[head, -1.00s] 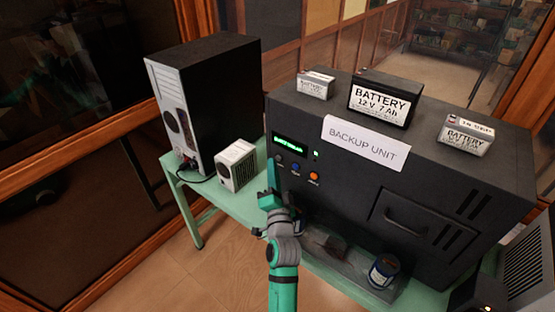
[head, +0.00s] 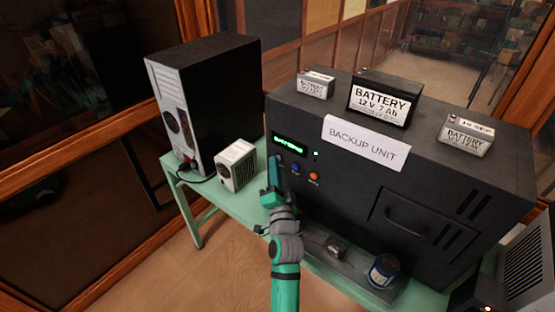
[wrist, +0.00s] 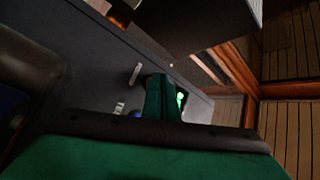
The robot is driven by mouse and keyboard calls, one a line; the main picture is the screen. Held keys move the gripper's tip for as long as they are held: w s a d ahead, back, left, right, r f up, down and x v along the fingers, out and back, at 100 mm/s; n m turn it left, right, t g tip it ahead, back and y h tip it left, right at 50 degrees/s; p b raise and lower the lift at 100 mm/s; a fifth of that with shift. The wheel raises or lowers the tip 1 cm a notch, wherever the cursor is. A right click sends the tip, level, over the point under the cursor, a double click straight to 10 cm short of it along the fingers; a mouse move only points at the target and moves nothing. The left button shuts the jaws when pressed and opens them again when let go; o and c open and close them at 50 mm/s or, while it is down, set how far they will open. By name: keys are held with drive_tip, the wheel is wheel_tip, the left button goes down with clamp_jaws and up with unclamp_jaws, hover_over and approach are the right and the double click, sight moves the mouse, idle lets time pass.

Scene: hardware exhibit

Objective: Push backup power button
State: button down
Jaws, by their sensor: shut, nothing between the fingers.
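The backup unit (head: 350,200) is a large dark box with a "BACKUP UNIT" label (head: 360,143). Its front has a lit green display (head: 289,144), a blue button (head: 295,167), an orange button (head: 314,176) and a small green light (head: 316,153). A dark button (head: 279,157) at the left of the row is partly hidden by my gripper. My gripper (head: 274,162) is shut and empty, fingertips up at this left button; I cannot tell whether they touch it. In the wrist view the green fingers (wrist: 163,98) point along the panel, with the green glow (wrist: 181,98) beside them.
Batteries (head: 380,98) stand on top of the unit. A computer tower (head: 205,110) and a small white box (head: 237,165) stand on the green table (head: 222,200) at left.

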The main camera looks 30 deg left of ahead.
idle(0.3)
drive_tip(key=shift+s, duration=0.45)
drive_tip(key=s, duration=0.6)
drive_tip(key=shift+a, duration=0.25)
drive_tip(key=shift+w, duration=0.1)
idle(0.5)
